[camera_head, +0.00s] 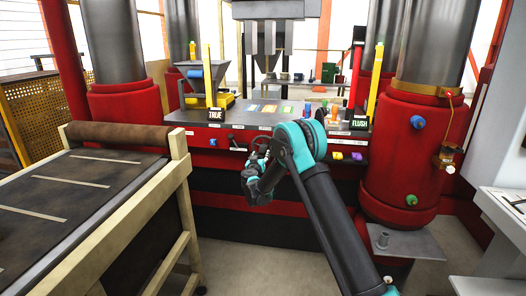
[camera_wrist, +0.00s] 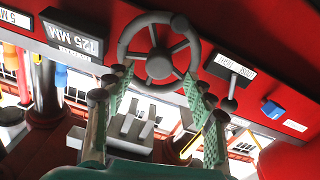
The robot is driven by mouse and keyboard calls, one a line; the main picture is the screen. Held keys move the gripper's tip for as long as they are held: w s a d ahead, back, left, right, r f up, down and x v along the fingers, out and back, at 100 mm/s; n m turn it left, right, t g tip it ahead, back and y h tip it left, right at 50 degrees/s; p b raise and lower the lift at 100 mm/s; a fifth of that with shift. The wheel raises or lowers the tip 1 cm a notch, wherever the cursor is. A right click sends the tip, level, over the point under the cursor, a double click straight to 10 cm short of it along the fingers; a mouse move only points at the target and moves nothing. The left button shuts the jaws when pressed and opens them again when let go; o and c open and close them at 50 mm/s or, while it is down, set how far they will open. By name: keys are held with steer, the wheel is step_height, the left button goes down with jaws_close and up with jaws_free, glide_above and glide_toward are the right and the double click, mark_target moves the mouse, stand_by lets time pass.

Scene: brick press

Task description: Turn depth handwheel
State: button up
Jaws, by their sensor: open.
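The depth handwheel (camera_wrist: 184,47) is a grey ring with spokes and a round hub, mounted on the red press front. It fills the upper middle of the wrist view. In the head view it is a small ring (camera_head: 261,141), partly hidden by my arm. My gripper (camera_wrist: 156,88) is open, with its green-padded fingers spread either side below the hub and pointing towards the wheel. The tips overlap the lower rim in the picture; I cannot tell whether they touch it. In the head view my gripper (camera_head: 251,172) is just in front of the wheel.
A 125 MM display (camera_wrist: 72,38) is left of the wheel. A small lever (camera_wrist: 229,103) and a blue knob (camera_wrist: 272,109) are to its right. A conveyor (camera_head: 90,185) stands at left, and a red column base (camera_head: 398,150) at right. Open floor lies between conveyor and press.

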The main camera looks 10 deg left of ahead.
mark_target(262, 151)
steer(key=w, duration=0.7)
steer(key=shift+d, duration=0.15)
steer(key=shift+c, duration=0.4)
jaws_close()
